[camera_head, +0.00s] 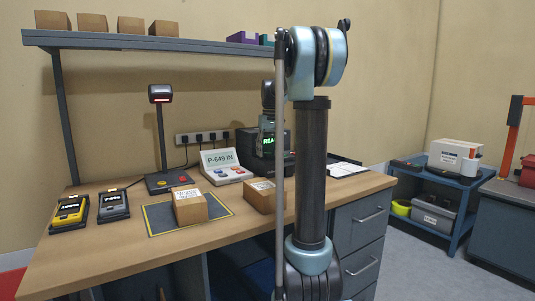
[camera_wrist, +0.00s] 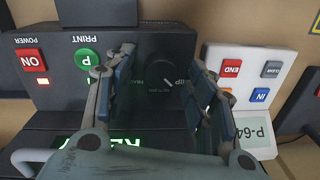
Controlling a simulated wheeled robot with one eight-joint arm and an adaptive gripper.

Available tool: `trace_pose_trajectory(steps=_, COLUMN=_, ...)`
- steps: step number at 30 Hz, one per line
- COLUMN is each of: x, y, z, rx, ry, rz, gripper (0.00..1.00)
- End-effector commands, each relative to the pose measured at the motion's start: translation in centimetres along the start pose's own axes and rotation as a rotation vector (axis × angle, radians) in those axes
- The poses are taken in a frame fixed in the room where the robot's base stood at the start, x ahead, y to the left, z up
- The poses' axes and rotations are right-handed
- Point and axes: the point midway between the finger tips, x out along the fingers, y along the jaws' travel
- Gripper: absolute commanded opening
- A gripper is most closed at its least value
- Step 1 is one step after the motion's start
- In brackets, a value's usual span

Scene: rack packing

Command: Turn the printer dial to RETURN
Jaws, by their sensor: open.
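The dark printer (camera_head: 250,140) stands at the back of the workbench, partly hidden behind my arm, with green screen letters showing. In the wrist view its panel appears upside down, with a round black dial (camera_wrist: 160,77) between my fingers. Small labels ring the dial; a white mark is on its lower right, but I cannot read its setting surely. A green PRINT button (camera_wrist: 87,58) and red POWER button (camera_wrist: 32,60) are left of the dial. My gripper (camera_wrist: 161,60) is open, one finger on each side of the dial; contact is not visible.
The label console (camera_wrist: 240,85) with coloured buttons is close to the right finger in the wrist view. On the workbench (camera_head: 120,255) are a scanner stand (camera_head: 162,140), two cartons, and two handheld devices. A shelf (camera_head: 150,40) hangs above.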

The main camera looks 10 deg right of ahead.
Motion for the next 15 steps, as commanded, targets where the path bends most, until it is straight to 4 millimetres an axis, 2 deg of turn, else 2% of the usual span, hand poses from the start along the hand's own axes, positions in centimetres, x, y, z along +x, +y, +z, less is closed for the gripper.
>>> trace_pose_trajectory(steps=10, x=0.38, y=0.02, z=0.0, rx=0.0, ry=0.0, rz=0.0, gripper=0.51)
trace_pose_trajectory(steps=11, x=0.37, y=0.02, z=0.0, rx=0.0, ry=0.0, rz=0.0, gripper=0.48)
trace_pose_trajectory(steps=15, x=0.37, y=0.04, z=0.01, rx=0.001, ry=0.0, rz=0.0, gripper=0.17)
